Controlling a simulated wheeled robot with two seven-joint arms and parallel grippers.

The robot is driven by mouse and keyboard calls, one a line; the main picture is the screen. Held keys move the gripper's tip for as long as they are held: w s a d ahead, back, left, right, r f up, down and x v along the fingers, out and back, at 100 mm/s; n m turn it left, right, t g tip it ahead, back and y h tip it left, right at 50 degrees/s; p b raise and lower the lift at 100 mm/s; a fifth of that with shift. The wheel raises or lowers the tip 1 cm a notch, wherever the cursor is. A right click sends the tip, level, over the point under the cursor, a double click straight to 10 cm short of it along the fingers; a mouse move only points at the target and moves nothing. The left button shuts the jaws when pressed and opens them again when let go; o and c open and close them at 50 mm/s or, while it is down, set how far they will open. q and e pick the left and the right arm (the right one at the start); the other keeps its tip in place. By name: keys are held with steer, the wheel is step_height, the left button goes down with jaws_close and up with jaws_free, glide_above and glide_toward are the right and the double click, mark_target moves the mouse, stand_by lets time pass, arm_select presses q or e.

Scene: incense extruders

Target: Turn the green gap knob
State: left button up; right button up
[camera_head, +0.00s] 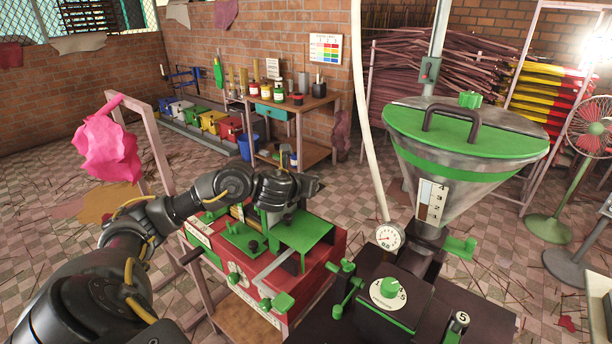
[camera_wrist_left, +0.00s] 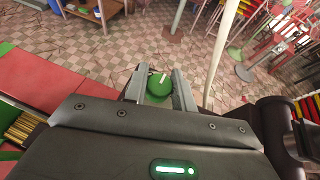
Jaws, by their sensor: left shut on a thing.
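The green gap knob (camera_wrist_left: 159,87) is round with a pale pointer mark. In the left wrist view it sits between the two fingers of my left gripper (camera_wrist_left: 160,90), which is shut on it. In the head view my left gripper (camera_head: 276,214) points down over the red machine (camera_head: 325,266) with green plates, and the knob is hidden behind the hand there. My right gripper is not in view.
Another green dial (camera_head: 389,288) with numbers is on the dark machine at the right. A large steel hopper (camera_head: 450,180) with a green lid stands above it. A pressure gauge (camera_head: 388,237) is beside it.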

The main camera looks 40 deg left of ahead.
arm_select(q)
steer(key=shift+n+y, duration=0.4)
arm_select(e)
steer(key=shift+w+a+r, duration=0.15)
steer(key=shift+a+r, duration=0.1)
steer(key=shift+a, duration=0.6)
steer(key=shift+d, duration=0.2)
arm_select(q)
steer(key=o, duration=1)
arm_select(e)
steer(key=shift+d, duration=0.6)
arm_select(q)
steer(key=shift+s+r+g+p, duration=0.15)
steer(key=shift+g+p, duration=0.15)
steer(key=shift+p, duration=0.05)
steer(key=p+v, duration=0.6)
steer(key=v, duration=0.4)
steer(key=shift+s+p, duration=0.25)
steer(key=shift+p, duration=0.15)
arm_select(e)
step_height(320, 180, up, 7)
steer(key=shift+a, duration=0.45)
